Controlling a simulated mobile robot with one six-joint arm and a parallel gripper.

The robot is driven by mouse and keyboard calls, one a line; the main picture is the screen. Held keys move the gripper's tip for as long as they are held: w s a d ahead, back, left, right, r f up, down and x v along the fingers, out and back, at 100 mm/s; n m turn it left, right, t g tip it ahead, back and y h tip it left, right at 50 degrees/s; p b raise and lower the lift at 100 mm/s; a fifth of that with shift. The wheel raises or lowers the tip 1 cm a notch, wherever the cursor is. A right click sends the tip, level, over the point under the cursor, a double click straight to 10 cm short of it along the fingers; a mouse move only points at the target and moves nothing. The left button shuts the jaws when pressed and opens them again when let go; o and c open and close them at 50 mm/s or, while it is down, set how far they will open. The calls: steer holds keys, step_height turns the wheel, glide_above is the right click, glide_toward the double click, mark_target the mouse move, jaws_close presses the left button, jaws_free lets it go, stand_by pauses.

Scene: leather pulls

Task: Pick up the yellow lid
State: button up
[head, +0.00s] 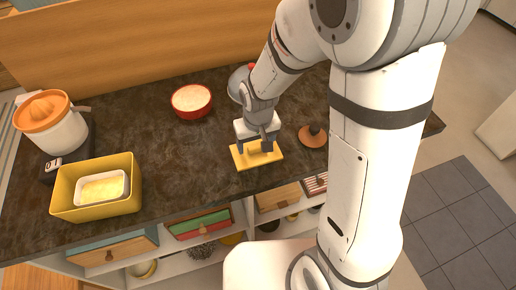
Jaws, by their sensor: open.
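The yellow lid (240,161) lies flat on the dark countertop near its front edge, a rectangular plate with a raised yellow part at its middle. My gripper (256,148) points down right over the lid, its fingers around or just above the raised part. The jaws are open. The fingers hide part of the lid, and I cannot tell whether they touch it.
A yellow box (105,207) with a white dish inside stands at the left. A juicer (50,122) is behind it. A red bowl (191,101) sits at the back, and a brown plunger-shaped object (313,137) right of the lid. The counter's middle (180,150) is clear.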

steer(key=shift+f, duration=0.1)
steer(key=c, duration=1.1)
steer(key=shift+o, duration=0.2)
